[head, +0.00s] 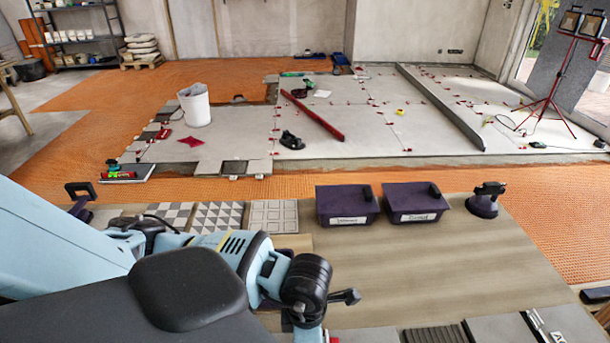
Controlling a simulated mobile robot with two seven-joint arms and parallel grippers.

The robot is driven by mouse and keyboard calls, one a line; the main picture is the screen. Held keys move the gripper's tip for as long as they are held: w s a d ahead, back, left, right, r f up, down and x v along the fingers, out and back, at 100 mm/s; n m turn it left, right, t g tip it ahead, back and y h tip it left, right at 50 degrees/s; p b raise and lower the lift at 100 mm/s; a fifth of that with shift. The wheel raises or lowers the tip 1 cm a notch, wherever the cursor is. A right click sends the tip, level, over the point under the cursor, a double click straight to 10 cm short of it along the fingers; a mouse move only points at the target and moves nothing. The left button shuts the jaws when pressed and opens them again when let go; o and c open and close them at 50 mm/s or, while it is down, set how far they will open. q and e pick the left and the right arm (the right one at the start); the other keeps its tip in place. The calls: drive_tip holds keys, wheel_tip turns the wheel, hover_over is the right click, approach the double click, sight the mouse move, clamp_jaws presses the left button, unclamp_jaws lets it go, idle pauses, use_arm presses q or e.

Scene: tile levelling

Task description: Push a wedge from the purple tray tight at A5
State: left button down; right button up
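The labels are too small to read, and I cannot see any wedges inside. The grey tiled area (230,150) lies beyond, with many small red pieces along its joints. I cannot make out which joint is A5. My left arm reaches in from the left, and its black wrist is in front of the board, nearer than the trays. The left gripper's fingers do not show. My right gripper is not in view.
A black suction cup (484,199) stands right of the trays. Sample tiles (273,215) lie left of them. A white bucket (195,106), a red bar (312,116) and a long grey straightedge (440,107) are on the tiled area. The middle of the board is clear.

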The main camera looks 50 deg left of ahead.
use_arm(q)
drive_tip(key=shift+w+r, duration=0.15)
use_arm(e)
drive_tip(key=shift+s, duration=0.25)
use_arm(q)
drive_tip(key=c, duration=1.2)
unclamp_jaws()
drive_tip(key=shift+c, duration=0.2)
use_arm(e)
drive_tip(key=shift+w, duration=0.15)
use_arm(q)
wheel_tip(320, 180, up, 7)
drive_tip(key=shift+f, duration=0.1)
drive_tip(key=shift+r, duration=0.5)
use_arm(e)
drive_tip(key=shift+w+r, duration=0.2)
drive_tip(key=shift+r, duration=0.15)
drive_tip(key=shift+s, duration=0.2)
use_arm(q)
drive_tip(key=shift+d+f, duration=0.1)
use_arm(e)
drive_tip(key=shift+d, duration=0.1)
